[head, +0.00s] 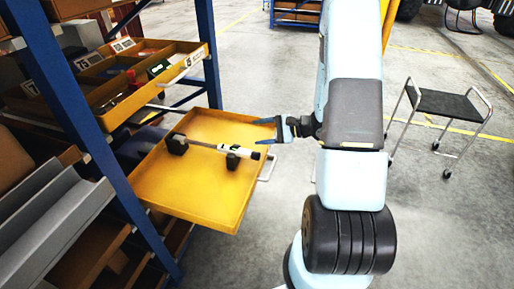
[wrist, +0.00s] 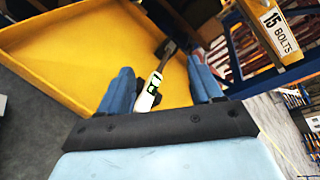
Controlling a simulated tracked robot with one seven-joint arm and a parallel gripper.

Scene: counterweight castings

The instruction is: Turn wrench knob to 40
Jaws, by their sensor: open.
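The wrench (head: 218,148) lies across two black supports in the yellow drawer tray (head: 175,202). Its shaft is grey, with a white and green section and a dark end (head: 255,155) toward my gripper. My gripper (head: 270,129) is open at the tray's right edge, close to that dark end and apart from it in the head view. In the wrist view the wrench's white and green part (wrist: 152,88) shows between the blue fingers (wrist: 160,92), and its near end is partly hidden by the gripper's body. I cannot read any scale or number on it.
A blue-framed shelf rack (head: 75,110) stands at the left, with an upper yellow drawer (head: 122,110) of boxes and tools. A label reading 15 BOLTS (wrist: 281,32) hangs close at the wrist view's upper right. A black-topped cart (head: 448,104) stands right; the floor between is clear.

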